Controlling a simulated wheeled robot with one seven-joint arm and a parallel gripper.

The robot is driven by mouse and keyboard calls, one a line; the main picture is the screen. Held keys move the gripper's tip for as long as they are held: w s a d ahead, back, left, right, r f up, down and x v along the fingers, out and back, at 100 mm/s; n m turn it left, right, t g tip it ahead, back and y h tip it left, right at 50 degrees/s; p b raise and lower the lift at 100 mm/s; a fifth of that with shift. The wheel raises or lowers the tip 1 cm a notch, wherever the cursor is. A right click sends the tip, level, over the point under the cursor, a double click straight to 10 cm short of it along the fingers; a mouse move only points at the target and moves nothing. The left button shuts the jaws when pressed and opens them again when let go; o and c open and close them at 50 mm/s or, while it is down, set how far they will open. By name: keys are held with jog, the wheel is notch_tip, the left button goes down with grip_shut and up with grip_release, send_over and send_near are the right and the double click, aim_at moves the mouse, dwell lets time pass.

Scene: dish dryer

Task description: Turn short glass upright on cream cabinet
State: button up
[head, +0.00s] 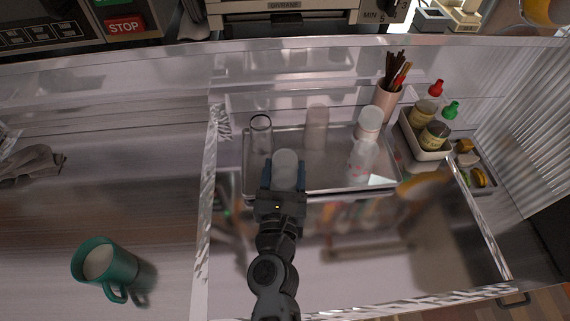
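A short frosted glass (285,161) shows in the head view with its closed end up, at the front edge of a metal tray (335,190). My gripper (284,176) is at this glass, with one finger on each side of it. The fingers are apart by about the glass's width; whether they press on it cannot be told. The glass's lower part is hidden by my gripper. I cannot pick out a cream cabinet for certain.
On the tray stand a clear glass (261,135) with its rim up, frosted glasses (317,128) and (369,124), and a patterned glass (361,158). Right are a utensil cup (388,100) and a bottle caddy (426,148).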

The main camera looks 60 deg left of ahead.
aim_at(285, 165)
jog(key=c, duration=0.5)
jog(key=shift+r, duration=0.1)
jog(key=shift+r+p, duration=0.5)
notch_tip(285, 165, up, 3)
jog(key=p, duration=0.2)
jog(key=shift+r+p, duration=0.2)
jog(key=shift+p, duration=0.2)
jog(key=d+r+p, duration=0.1)
jog(key=d+r, duration=0.5)
jog(key=d, duration=0.5)
jog(key=shift+s+d+r, duration=0.2)
jog(key=shift+s+d, duration=0.1)
jog(key=shift+d, duration=0.05)
